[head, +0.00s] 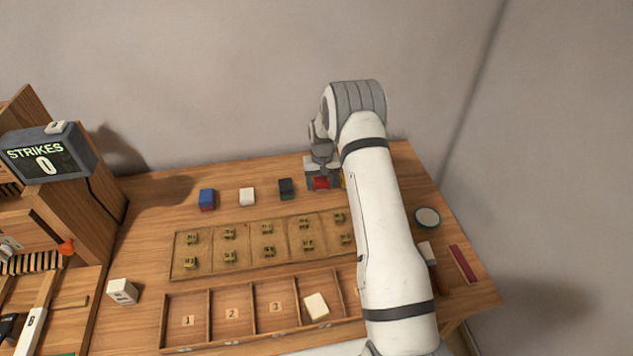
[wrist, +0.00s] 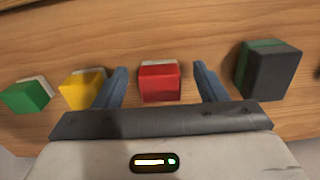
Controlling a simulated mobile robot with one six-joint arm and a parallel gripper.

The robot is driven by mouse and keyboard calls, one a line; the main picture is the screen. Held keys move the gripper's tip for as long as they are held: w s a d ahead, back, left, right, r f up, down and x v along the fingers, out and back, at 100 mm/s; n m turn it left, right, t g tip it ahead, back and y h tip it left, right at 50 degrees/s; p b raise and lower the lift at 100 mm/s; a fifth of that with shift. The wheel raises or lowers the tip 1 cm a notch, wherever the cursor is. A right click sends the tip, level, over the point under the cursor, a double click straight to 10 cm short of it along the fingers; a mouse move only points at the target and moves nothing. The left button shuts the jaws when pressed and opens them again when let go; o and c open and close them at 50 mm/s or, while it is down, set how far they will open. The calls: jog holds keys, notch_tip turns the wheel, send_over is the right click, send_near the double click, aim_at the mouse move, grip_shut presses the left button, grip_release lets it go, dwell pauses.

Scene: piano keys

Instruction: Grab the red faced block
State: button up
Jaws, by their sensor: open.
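The red faced block (wrist: 159,82) stands on the table between my gripper's two fingers in the wrist view, with gaps on both sides. Its far edge shows a pale strip. It also shows in the head view as a small red patch (head: 321,183) under my gripper. My gripper (wrist: 160,86) is open, its blue-grey fingers on either side of the red block and not touching it. In the head view my gripper (head: 322,168) points down at the back row of blocks, and my arm hides part of that row.
A yellow block (wrist: 82,90) sits close beside the left finger, with a green block (wrist: 26,95) beyond it. A dark block (wrist: 268,70) is right of the right finger. In the head view, a white block (head: 247,197) and blue block (head: 207,199) stand further left.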

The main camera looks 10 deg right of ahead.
jog(key=shift+f, duration=0.75)
jog(key=shift+c, duration=0.3)
jog(key=c, duration=1)
